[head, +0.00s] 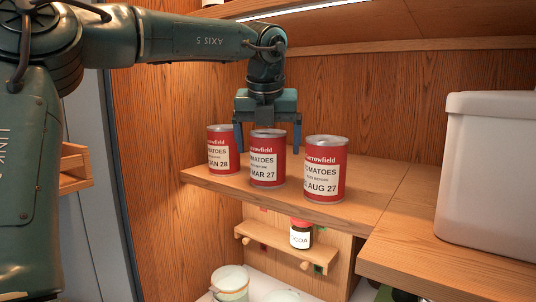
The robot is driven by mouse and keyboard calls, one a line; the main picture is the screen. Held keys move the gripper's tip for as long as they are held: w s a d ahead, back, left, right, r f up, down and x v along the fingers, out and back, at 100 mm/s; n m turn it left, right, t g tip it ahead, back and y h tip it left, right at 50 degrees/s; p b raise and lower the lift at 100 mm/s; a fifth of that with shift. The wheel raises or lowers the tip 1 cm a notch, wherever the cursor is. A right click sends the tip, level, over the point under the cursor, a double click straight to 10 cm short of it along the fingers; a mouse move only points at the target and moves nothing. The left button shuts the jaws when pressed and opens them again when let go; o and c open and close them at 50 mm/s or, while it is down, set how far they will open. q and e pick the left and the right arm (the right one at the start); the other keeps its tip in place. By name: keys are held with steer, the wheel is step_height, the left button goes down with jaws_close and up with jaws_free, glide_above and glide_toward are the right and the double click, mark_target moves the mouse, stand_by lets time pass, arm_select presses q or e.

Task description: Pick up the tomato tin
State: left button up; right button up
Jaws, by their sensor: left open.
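Three red tomato tins stand upright in a row on a wooden shelf (385,190). The left tin (222,150) is marked JAN 28, the middle tin (267,160) MAR 27 and the right tin (325,170) AUG 27, each label partly readable. My left gripper (267,143) points down over the middle tin. It is open, with one blue finger on each side of that tin's upper part. Whether the fingers touch the tin cannot be told. The left finger is close to the left tin. My right gripper is not in view.
A large pale grey bin (488,170) stands on the shelf's right part. A pale pot (230,282) stands lower down. Another wooden shelf is overhead. Bare shelf lies right of the tins.

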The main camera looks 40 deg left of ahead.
arm_select(q)
steer(key=c, duration=1.4)
